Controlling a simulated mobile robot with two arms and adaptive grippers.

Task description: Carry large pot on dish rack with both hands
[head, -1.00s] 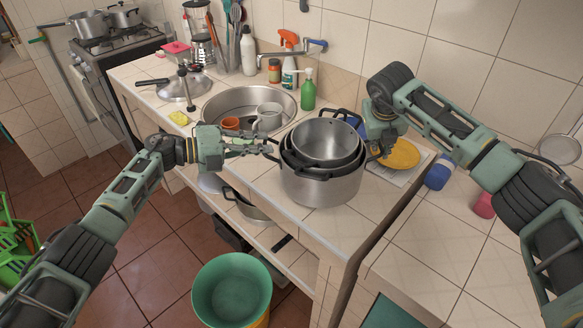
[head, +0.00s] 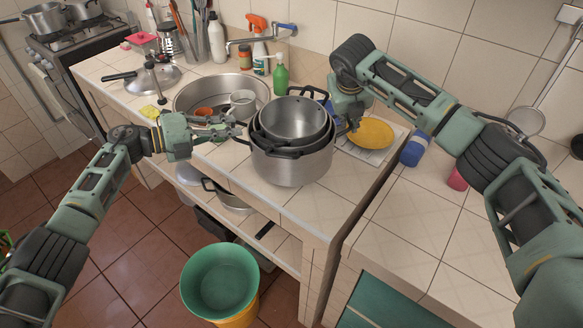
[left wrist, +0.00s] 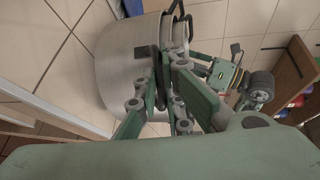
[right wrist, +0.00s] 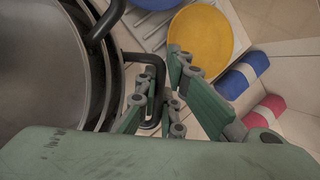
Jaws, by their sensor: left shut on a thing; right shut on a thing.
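The large steel pot (head: 290,170) stands upright at the counter's front part, right of the sink, with smaller pots (head: 293,118) nested inside. I cannot tell whether its base touches the tiles. My left gripper (head: 241,132) is shut on the pot's left handle; the left wrist view shows the fingers against the pot's side (left wrist: 125,75). My right gripper (head: 346,124) is shut on the dark right handle (right wrist: 128,58), partly hidden by the fingers. The white dish rack (head: 372,158) lies right behind the pot, holding a yellow plate (head: 370,133).
The sink (head: 185,101) with mugs is left of the pot. A green bottle (head: 280,80) stands behind.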

